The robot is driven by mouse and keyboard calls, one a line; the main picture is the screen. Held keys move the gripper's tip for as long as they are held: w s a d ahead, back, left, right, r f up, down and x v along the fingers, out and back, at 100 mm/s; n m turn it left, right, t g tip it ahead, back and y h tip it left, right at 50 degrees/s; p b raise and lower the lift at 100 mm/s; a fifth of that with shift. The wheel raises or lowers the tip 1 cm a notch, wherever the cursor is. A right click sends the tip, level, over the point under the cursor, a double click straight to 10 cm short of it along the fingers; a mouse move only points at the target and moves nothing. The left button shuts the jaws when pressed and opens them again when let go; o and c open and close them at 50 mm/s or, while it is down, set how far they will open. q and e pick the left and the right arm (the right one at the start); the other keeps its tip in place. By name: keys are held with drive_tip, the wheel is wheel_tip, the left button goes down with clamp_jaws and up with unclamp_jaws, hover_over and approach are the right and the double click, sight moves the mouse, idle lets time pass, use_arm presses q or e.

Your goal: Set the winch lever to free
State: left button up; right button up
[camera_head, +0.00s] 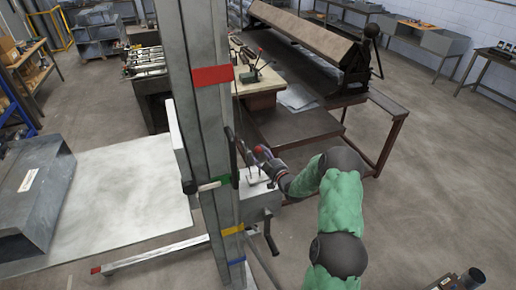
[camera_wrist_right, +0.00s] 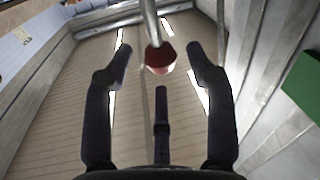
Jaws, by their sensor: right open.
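The winch lever shows in the right wrist view as a metal rod with a red ball knob (camera_wrist_right: 160,59) at its end. My right gripper (camera_wrist_right: 158,68) is open. Its fingers stand either side of the knob, with a gap on both sides. In the head view my right gripper (camera_head: 266,161) is beside the right face of the grey mast (camera_head: 203,120), just above the grey winch box (camera_head: 257,203). The lever is small and partly hidden by the gripper there. My left gripper is not in view.
The mast carries red, green and yellow bands. A pale platform (camera_head: 125,215) with a grey duct piece (camera_head: 38,195) lies to the left. A dark bench (camera_head: 300,128) with a forming machine (camera_head: 310,45) stands behind the gripper.

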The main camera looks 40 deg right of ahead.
sight(260, 152)
drive_tip(key=shift+w+d+p, duration=0.2)
drive_tip(key=shift+w+p, duration=0.2)
drive_tip(key=shift+w, duration=1.45)
clamp_jaws()
